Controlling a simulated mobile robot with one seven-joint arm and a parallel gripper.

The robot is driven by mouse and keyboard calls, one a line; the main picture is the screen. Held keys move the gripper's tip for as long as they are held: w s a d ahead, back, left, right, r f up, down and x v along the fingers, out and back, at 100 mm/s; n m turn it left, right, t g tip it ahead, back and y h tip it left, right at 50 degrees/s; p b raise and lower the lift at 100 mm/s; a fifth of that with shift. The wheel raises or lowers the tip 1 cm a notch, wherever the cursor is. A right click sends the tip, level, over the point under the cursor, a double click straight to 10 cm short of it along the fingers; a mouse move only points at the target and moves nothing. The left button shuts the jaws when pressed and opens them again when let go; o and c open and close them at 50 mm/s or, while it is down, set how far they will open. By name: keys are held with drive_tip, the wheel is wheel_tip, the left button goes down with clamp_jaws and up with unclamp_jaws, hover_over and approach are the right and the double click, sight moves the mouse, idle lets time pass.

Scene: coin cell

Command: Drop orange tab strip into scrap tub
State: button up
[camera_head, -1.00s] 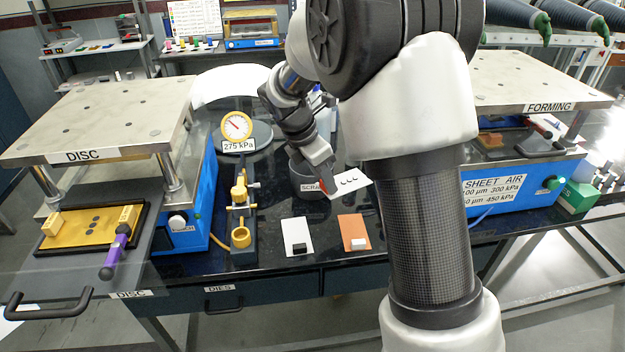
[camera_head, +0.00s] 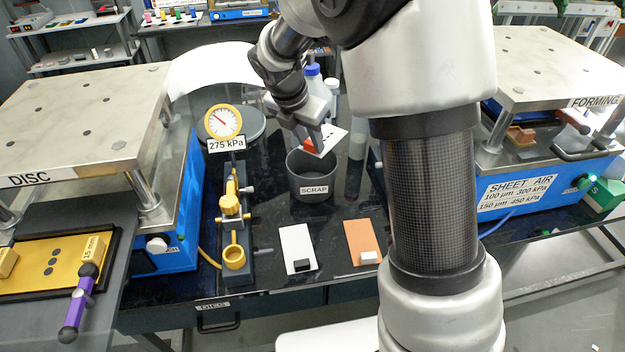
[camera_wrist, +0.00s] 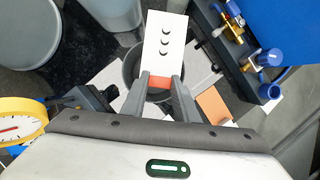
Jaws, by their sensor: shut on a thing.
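My gripper (camera_head: 317,143) is shut on the orange end of a white strip (camera_head: 335,137) with several dark round holes or spots. In the wrist view the orange tab (camera_wrist: 160,83) sits between the fingertips (camera_wrist: 161,84), and the white part (camera_wrist: 166,30) extends beyond them. The strip is tilted in the head view. The dark grey scrap tub (camera_head: 314,183), labelled SCRAP, stands upright on the black table below my gripper. Its rim (camera_wrist: 129,72) shows around the strip in the wrist view. Part of the tub's mouth is hidden by the fingers and strip.
A white sheet (camera_head: 294,240) and an orange sheet (camera_head: 360,235) lie in front. The DISC press (camera_head: 75,110) and FORMING press (camera_head: 550,70) flank the table.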

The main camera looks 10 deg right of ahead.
sight(309, 152)
wheel_tip(309, 152, down, 5)
drive_tip(key=b, duration=0.3)
drive_tip(key=shift+b, duration=0.35)
drive_tip(key=shift+r, duration=0.1)
drive_tip(key=o, duration=1.1)
drive_tip(key=p+v, duration=0.2)
drive_tip(key=v, duration=1.5)
drive_tip(key=shift+r, duration=0.25)
